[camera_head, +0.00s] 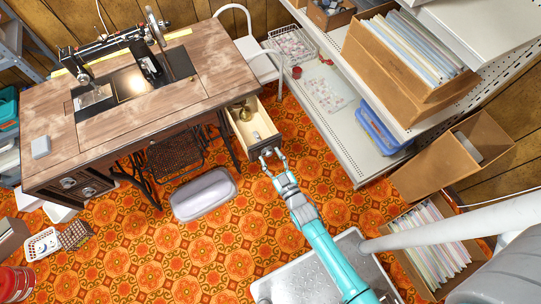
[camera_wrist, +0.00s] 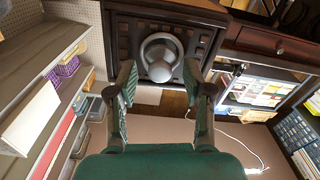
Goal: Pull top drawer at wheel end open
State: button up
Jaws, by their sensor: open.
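The wooden sewing table (camera_head: 130,100) stands at the upper left, with the handwheel (camera_head: 156,27) of its machine at the right end. The top drawer (camera_head: 239,133) at that end is pulled out, and its open inside shows a brass-coloured object (camera_head: 244,113) and small items. My gripper (camera_head: 270,157) is at the drawer's front. Its fingers (camera_wrist: 160,76) are open, one on each side of the knob in the picture. I cannot tell whether either finger touches it.
Shelves with a file box (camera_head: 405,60) and a blue bin (camera_head: 381,130) stand on the right. A grey padded item (camera_head: 204,194) lies on the patterned floor below the table. A white chair (camera_head: 252,50) stands behind the drawer. Patterned floor is clear left of my arm.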

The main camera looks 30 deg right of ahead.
jog(key=s, duration=1.1)
jog(key=shift+s, duration=0.15)
jog(key=s+r+m+g, duration=0.2)
jog(key=s+r+g, duration=0.1)
jog(key=s+r, duration=1.7)
notch_tip(320, 180, up, 3)
jog(key=shift+s, duration=0.15)
